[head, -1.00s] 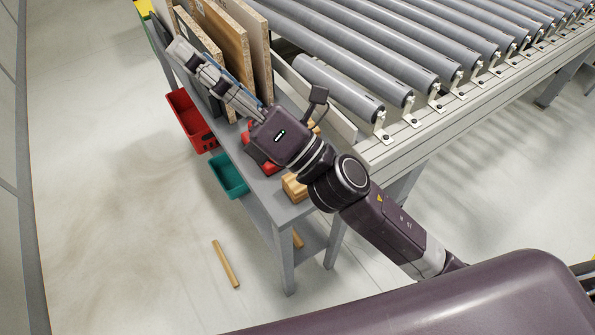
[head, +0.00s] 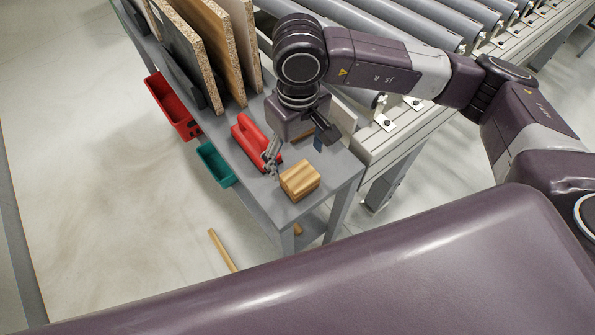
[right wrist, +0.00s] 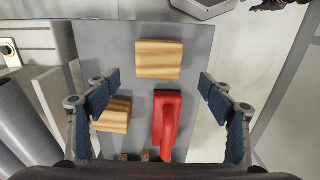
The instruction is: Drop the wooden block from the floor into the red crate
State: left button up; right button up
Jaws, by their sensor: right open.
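A long, thin wooden piece (head: 222,250) lies on the floor in the head view, its near end hidden behind my body. The red crate (head: 172,108) hangs on the left side of the grey table (head: 240,172). My right gripper (head: 295,151) points down over the table, open and empty. A wooden block (head: 300,181) sits on the near end of the table, close to the gripper. In the right wrist view, that block (right wrist: 159,59) lies ahead of the open fingers, and a second block (right wrist: 113,114) lies beside the left finger. My left gripper is out of view.
A red tool (head: 250,140) lies on the table, also between the fingers in the right wrist view (right wrist: 167,118). A teal bin (head: 216,164) hangs beside the red crate. Upright boards (head: 207,45) and a roller conveyor stand behind. The floor at left is clear.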

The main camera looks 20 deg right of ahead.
aim_at(300, 175)
jog(key=shift+d+f, duration=0.25)
jog(key=shift+f, duration=0.1)
jog(key=f, duration=0.2)
jog(key=f+p, duration=0.1)
jog(key=f, duration=0.1)
jog(key=s+f+p, duration=0.1)
jog(key=f, duration=0.1)
jog(key=shift+w+f, duration=0.1)
jog(key=shift+f, duration=0.35)
jog(key=c, duration=1.5)
jog(key=shift+r, duration=0.1)
jog(key=shift+r, duration=0.1)
notch_tip(300, 175, up, 19)
jog(key=b, duration=0.3)
jog(key=d+f+m, duration=0.1)
jog(key=d+f, duration=0.1)
jog(key=s+d+f+m, duration=0.1)
jog(key=d+f, duration=0.1)
jog(key=s+d+f+m, duration=0.1)
jog(key=d+f+m, duration=0.1)
jog(key=d, duration=0.1)
jog(key=shift+s+f, duration=0.2)
jog(key=shift+s, duration=0.05)
